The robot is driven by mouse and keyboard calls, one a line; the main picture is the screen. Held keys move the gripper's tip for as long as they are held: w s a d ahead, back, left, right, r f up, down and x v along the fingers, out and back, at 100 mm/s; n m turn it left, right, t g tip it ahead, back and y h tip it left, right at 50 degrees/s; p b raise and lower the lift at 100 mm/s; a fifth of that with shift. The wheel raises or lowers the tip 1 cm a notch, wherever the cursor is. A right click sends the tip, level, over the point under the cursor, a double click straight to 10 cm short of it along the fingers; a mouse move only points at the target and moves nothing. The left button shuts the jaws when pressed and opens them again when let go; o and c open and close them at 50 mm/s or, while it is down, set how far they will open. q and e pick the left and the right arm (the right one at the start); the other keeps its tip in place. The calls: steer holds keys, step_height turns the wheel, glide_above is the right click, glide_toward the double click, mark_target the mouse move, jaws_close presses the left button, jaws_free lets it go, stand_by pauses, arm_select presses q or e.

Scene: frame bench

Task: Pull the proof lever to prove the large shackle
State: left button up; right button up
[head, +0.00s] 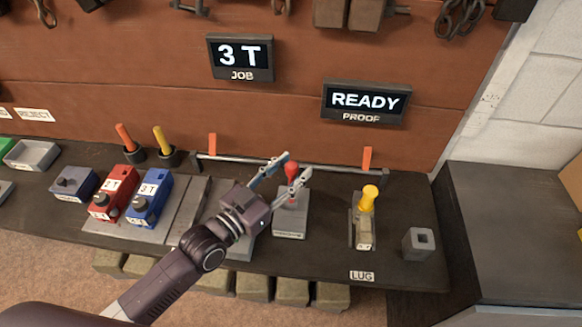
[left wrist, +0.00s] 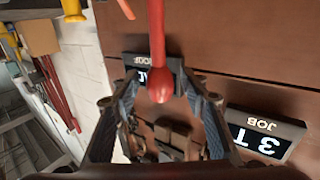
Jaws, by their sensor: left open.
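The proof lever (head: 291,172) has a red knob and stands on a grey base (head: 290,222) on the bench. My left gripper (head: 297,164) is open, with its fingers on either side of the red knob in the head view. In the left wrist view, the red rod and ball knob (left wrist: 160,88) show between the open fingers (left wrist: 158,98); I cannot tell whether they touch. A yellow-topped piece (head: 369,198) stands at the LUG label; whether it is the large shackle's pin is unclear. The proof display (head: 366,102) reads READY. My right gripper is not in view.
The job display (head: 240,57) reads 3 T. Red (head: 116,193) and blue (head: 150,197) blocks sit on the left, with orange and yellow handles behind them. A low rail (head: 335,172) runs behind the lever. A grey socket block (head: 418,244) stands right of the lug.

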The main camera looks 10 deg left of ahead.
arm_select(q)
steer(key=c, duration=0.9)
jaws_close()
steer(key=shift+s+f+b, duration=0.15)
steer(key=shift+f+b, duration=0.1)
steer(key=shift+b, duration=0.15)
steer(key=s+f+m+t+h+b, duration=0.1)
steer(key=s+m+t+h+b, duration=0.2)
steer(key=s+b, duration=0.3)
steer(key=m+b, duration=0.1)
steer(key=b, duration=0.3)
steer(key=shift+s+f+h, duration=0.2)
steer(key=shift+s+h, duration=0.1)
steer(key=shift+s, duration=0.05)
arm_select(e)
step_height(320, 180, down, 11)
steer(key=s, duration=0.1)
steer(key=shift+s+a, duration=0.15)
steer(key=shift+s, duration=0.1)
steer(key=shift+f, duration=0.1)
